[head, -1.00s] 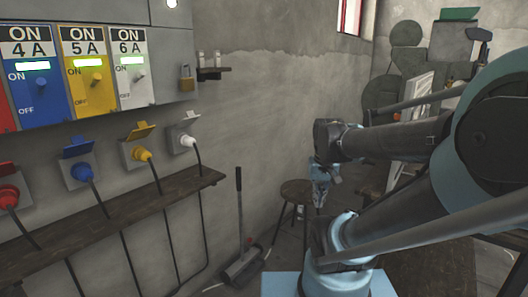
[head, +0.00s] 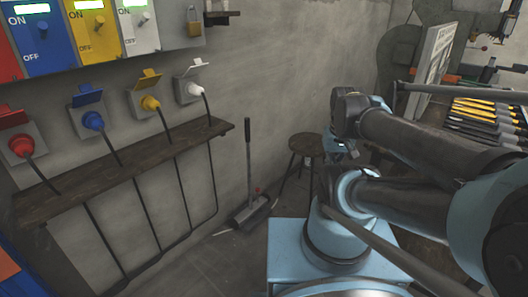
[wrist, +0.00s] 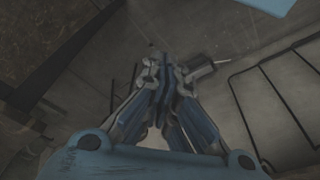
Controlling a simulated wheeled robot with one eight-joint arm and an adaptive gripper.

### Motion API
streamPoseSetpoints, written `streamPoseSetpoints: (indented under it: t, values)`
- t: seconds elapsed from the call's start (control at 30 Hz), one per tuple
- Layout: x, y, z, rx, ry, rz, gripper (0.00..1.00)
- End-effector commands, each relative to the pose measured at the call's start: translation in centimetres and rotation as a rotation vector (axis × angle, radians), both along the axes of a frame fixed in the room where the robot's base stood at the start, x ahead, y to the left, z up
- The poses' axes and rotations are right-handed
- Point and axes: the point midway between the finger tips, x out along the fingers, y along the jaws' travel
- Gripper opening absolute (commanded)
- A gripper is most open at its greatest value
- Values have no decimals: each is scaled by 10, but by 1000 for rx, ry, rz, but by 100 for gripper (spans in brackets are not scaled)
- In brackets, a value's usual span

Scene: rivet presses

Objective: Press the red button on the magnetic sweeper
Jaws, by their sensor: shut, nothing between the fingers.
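The magnetic sweeper stands on the floor against the wall in the head view, with a long dark upright handle and a wide grey head (head: 252,213). A small red button (head: 257,190) shows just above the head, right of the handle. My gripper (wrist: 163,68) is shut and empty in the wrist view, pointing down towards the floor. In the head view it is mostly hidden behind my arm, to the right of the sweeper and apart from it. A pale-edged object beside the fingers in the wrist view is too dark to identify surely.
A round stool (head: 307,145) stands right of the sweeper, close to my arm. A wooden shelf (head: 130,165) with hanging cables runs along the wall at left, below coloured plugs (head: 93,121). Bare floor lies in front of the sweeper. Yellow-and-black tools (head: 485,118) lie at far right.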

Motion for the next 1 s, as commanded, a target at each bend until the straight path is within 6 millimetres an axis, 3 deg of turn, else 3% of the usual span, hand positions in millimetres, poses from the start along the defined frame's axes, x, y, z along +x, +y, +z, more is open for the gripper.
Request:
streamPoseSetpoints:
  t: [0.27, 0.6, 1.0]
  values:
    - [22, 5, 18, -12, 8, 88, 0]
    - [71, 13, 47, -34, 27, 277, 0]
    - [136, 27, 66, -57, 45, 498, 0]
